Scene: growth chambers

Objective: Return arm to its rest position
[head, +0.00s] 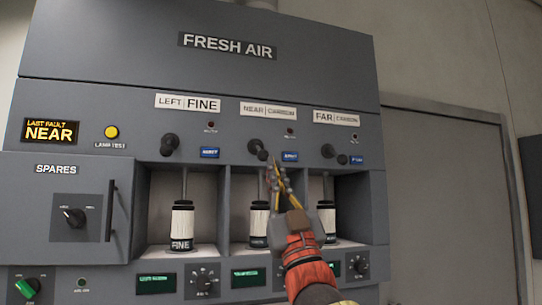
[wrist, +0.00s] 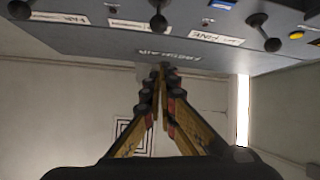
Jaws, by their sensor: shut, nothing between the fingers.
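My gripper (head: 273,179) is shut and empty in the head view, raised in front of the middle bay of the FRESH AIR panel (head: 305,75). Its tips are just below the middle black lever (head: 257,149), under the NEAR CARBON label; I cannot tell whether they touch it. My red and grey arm reaches up from the lower right and hides part of the middle and right bays. In the wrist view my gripper (wrist: 160,72) has its fingers together, with the panel's lever row (wrist: 155,24) along the top.
Left lever (head: 170,144) and right lever (head: 328,151) stick out beside the middle one. Canisters stand in the bays, the left one (head: 182,225) marked FINE. The SPARES door (head: 55,190) has a protruding handle. Right of the cabinet is a plain door (head: 440,200).

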